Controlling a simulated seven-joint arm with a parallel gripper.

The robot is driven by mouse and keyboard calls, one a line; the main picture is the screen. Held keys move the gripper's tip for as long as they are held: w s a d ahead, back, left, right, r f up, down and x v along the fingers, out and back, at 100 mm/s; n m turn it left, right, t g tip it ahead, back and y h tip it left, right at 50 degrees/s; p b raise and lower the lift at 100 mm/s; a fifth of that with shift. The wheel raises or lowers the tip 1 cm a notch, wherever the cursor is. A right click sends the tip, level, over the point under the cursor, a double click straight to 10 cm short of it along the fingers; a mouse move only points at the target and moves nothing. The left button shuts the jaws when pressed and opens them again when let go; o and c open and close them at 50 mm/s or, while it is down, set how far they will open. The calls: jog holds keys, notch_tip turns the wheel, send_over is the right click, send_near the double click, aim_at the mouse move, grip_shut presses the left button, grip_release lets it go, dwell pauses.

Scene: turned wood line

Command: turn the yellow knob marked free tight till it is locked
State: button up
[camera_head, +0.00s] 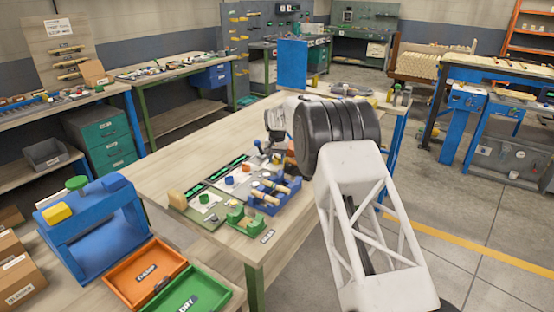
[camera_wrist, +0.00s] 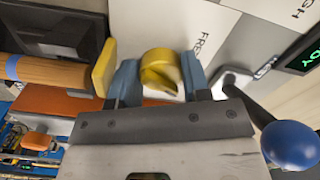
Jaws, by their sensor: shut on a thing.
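The yellow knob (camera_wrist: 160,72) is in the wrist view, on a white plate. Part of a label reading "FRE" (camera_wrist: 203,42) is printed beside it. My gripper (camera_wrist: 160,80) has its two blue-grey fingers on either side of the knob and is shut on it. The lower part of the knob is hidden behind the gripper body. In the head view my arm reaches over the workbench, and its dark wrist joint hides much of the area behind it. I cannot make out the knob there.
A lever with a blue ball (camera_wrist: 290,145) stands close at the lower right of the wrist view. A wooden rod (camera_wrist: 45,72) lies at left, with a yellow piece (camera_wrist: 104,66) near the left finger. A green-lit display (camera_wrist: 304,60) is at right. The bench (camera_head: 160,165) has bare wood at left.

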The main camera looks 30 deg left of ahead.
aim_at(277, 157)
jog(key=shift+a+r+m, duration=0.1)
jog(key=shift+m, duration=1.5)
jog(key=o, duration=0.9)
jog(key=shift+r, duration=3.85)
